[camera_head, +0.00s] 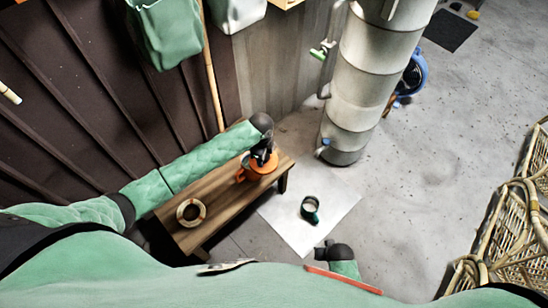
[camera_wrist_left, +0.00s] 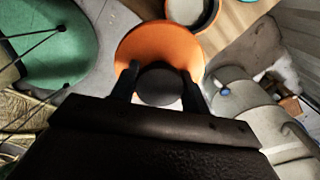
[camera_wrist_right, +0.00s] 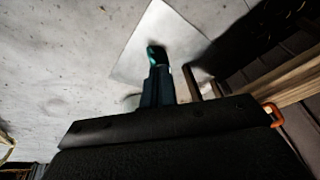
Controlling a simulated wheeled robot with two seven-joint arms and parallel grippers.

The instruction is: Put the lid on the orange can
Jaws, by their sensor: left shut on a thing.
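An orange can (camera_head: 242,174) with a side handle stands at the far end of the wooden bench. In the left wrist view my left gripper (camera_wrist_left: 160,88) is shut on the black knob (camera_wrist_left: 160,86) of an orange lid (camera_wrist_left: 150,45). My right gripper (camera_head: 325,250) is low near the floor sheet, away from the can. In the right wrist view its fingers (camera_wrist_right: 158,82) look close together with nothing between them.
A tan-rimmed round dish (camera_head: 190,212) sits on the near part of the bench (camera_head: 222,208). A dark green mug (camera_head: 310,208) stands on a white floor sheet (camera_head: 335,205). A grey metal column (camera_head: 365,75) rises behind the bench. Wicker furniture (camera_head: 515,230) is at right.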

